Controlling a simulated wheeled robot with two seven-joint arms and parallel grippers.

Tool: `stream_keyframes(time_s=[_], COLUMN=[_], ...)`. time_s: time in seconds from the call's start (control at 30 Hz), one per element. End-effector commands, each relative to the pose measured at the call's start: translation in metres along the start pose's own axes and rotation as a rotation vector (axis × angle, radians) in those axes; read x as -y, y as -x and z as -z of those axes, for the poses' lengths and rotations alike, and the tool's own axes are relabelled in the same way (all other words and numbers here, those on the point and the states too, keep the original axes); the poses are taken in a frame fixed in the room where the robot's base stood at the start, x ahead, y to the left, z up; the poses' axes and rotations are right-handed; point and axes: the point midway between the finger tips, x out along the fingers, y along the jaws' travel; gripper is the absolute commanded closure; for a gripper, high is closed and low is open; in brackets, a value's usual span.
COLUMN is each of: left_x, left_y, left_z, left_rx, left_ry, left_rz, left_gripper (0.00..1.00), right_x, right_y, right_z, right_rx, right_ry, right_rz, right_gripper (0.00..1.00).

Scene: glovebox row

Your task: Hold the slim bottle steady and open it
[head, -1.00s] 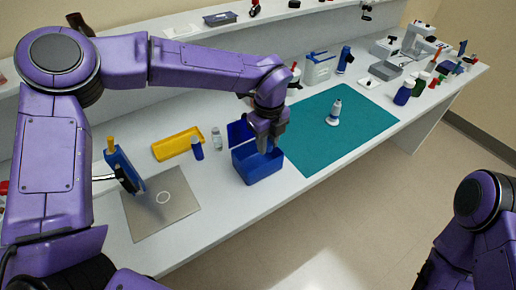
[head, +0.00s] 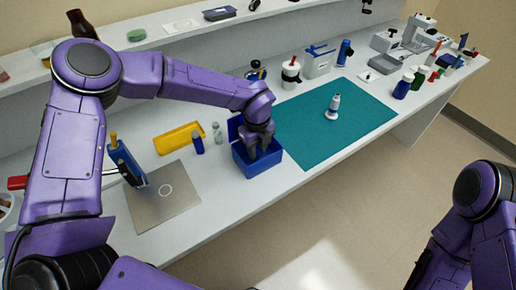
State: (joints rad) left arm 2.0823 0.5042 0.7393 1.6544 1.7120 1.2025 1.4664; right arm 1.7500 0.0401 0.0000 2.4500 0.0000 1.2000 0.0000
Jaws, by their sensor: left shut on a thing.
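A slim white bottle with a grey-blue top (head: 333,106) stands upright on the teal mat (head: 365,120). A small dark blue bottle (head: 198,144) and a small clear bottle (head: 217,133) stand left of the blue box. I cannot tell for sure which one is the task's slim bottle. My left gripper (head: 259,152) points down into the open blue box (head: 262,168), apart from all these bottles. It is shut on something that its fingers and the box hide. My right arm shows at the lower right, but its gripper is out of view.
The blue box's lid (head: 235,130) stands open. A yellow tray (head: 179,138) and a grey plate (head: 160,205) lie to the left, with a blue device (head: 127,163) at the plate. A white-and-black jar (head: 290,73) stands behind the mat. Much of the mat is clear.

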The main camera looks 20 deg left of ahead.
Motion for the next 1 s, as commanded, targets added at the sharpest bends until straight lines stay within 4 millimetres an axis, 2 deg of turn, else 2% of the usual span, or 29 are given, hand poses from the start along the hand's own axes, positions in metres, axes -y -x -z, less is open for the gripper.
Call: stream_keyframes(time_s=[0.23, 0.27, 0.3, 0.33, 0.57, 0.67, 0.73, 0.83, 1.0], left_x=[-0.001, -0.001, -0.001, -0.001, -0.002, -0.003, -0.003, -0.001, 0.000], left_y=[-0.006, -0.007, -0.007, -0.007, -0.009, -0.003, 0.010, 0.025, 0.073], left_z=[0.000, 0.000, 0.000, 0.000, 0.000, 0.000, 0.000, -0.001, 0.000], left_rx=[-0.001, -0.001, -0.001, -0.002, -0.003, -0.003, -0.002, 0.000, 0.000], left_ry=[0.000, 0.000, 0.000, 0.000, 0.001, 0.002, 0.002, 0.002, 0.002], left_rz=[-0.003, -0.003, -0.004, -0.004, -0.007, -0.008, -0.008, 0.000, 0.003], left_gripper=[1.00, 0.64, 0.51, 0.44, 0.44, 0.44, 0.44, 0.44, 0.44], right_x=[0.000, 0.000, 0.000, 0.000, 0.000, 0.000, -0.001, 0.000, 0.001], right_y=[-0.004, -0.004, -0.004, -0.004, -0.004, 0.001, 0.011, -0.002, -0.011], right_z=[-0.002, -0.002, -0.002, -0.002, -0.002, 0.000, 0.004, -0.001, -0.005], right_rx=[0.000, 0.000, 0.000, 0.000, 0.000, 0.000, 0.000, -0.001, 0.000], right_ry=[0.000, 0.000, 0.000, 0.000, 0.000, 0.000, 0.000, 0.000, 0.000], right_rz=[0.000, 0.000, 0.000, 0.000, 0.000, 0.000, 0.000, 0.000, 0.000], right_gripper=[0.35, 0.35, 0.35, 0.35, 0.35, 0.35, 0.35, 0.35, 0.35])
